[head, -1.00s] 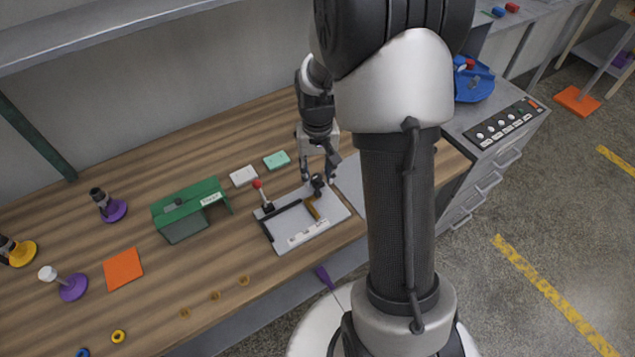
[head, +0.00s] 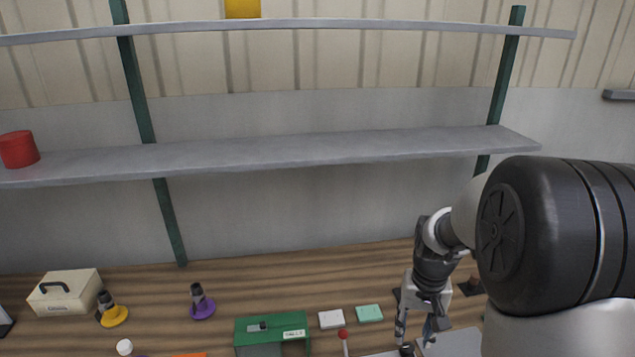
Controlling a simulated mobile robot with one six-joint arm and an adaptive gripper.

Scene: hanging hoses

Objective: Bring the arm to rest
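My arm comes in from the right edge and reaches down to the wooden workbench (head: 330,276). My gripper (head: 415,338) points downward low in the head view, right of a mint-green block. Its two fingers are spread apart, and I see nothing held between them. A small dark part sits near the fingertips, at the bottom edge of the picture. The grey fixture plate under it is mostly cut off.
A green box-like stand (head: 290,320), a white block (head: 332,319) and a mint-green block (head: 369,313) are left of my gripper. A cream case (head: 65,295) stands far left. A grey shelf (head: 300,153) with a red cylinder (head: 18,149) runs above the bench.

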